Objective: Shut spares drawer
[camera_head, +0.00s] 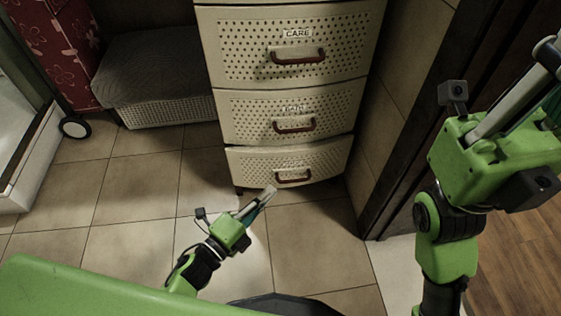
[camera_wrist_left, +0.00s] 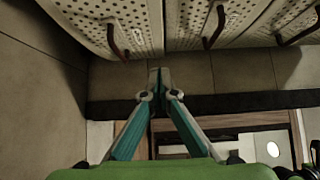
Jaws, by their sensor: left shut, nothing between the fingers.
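The lowest drawer (camera_head: 325,158) of a cream perforated chest has a brown handle (camera_head: 292,178). Its small label is too blurred to read, so I cannot confirm it is the spares drawer. A dark gap runs along its top edge; it looks nearly flush with the drawers above. My left gripper (camera_head: 271,189) is shut and empty, its tips just left of and below that handle in the head view. Touch cannot be told. My right gripper (camera_head: 548,48) is at the upper right, away from the chest.
The middle drawer (camera_head: 330,107) and the upper drawer (camera_head: 345,45), labelled CARE, look closed. A grey-topped woven box (camera_head: 165,112) stands left of the chest. A dark door frame (camera_head: 405,140) stands to the right. Tiled floor (camera_head: 130,190) in front is clear.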

